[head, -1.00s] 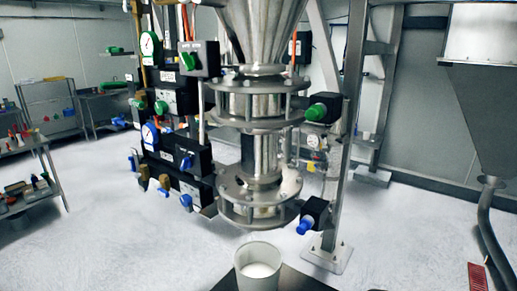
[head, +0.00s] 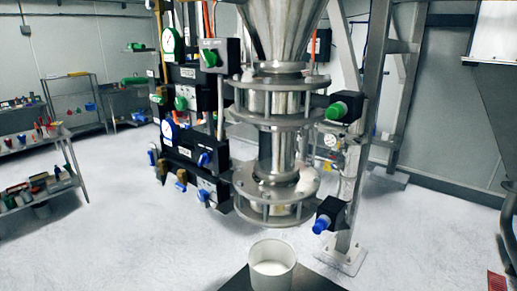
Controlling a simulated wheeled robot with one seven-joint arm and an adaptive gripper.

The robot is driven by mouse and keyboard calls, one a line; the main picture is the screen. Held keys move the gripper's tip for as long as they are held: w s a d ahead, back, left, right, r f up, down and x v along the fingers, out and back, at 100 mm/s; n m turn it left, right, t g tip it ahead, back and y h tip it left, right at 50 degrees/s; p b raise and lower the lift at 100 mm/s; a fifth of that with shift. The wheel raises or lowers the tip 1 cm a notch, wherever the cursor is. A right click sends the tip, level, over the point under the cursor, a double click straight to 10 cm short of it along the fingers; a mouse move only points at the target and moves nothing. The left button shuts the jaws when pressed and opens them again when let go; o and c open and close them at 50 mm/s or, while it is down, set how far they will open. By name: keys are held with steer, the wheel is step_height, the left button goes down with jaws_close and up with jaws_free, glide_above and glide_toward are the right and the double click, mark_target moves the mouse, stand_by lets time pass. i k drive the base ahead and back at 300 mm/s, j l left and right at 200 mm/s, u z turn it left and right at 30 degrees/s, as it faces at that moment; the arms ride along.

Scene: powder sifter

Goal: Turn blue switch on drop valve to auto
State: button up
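The steel sifter column (head: 275,130) stands in the middle, with control boxes on its left side. A blue switch (head: 204,159) is on the right face of the lower black box (head: 183,148). Another blue knob (head: 203,195) shows on the box below it. The labels are too small to read, so I cannot tell which is the drop valve switch or its setting. A blue-capped actuator (head: 321,225) sticks out at the lower right of the column. My gripper is not in view.
A white cup (head: 271,268) with white contents stands on a dark surface (head: 316,279) below the column. A green switch (head: 210,58) and green-capped actuator (head: 337,111) sit higher up. Shelves (head: 70,160) stand at left. A steel post (head: 362,150) rises at right. The left floor is clear.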

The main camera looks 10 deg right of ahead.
mark_target(205, 158)
steer(key=i+j+u, duration=0.65)
steer(key=j, duration=0.15)
steer(key=k+j, duration=0.05)
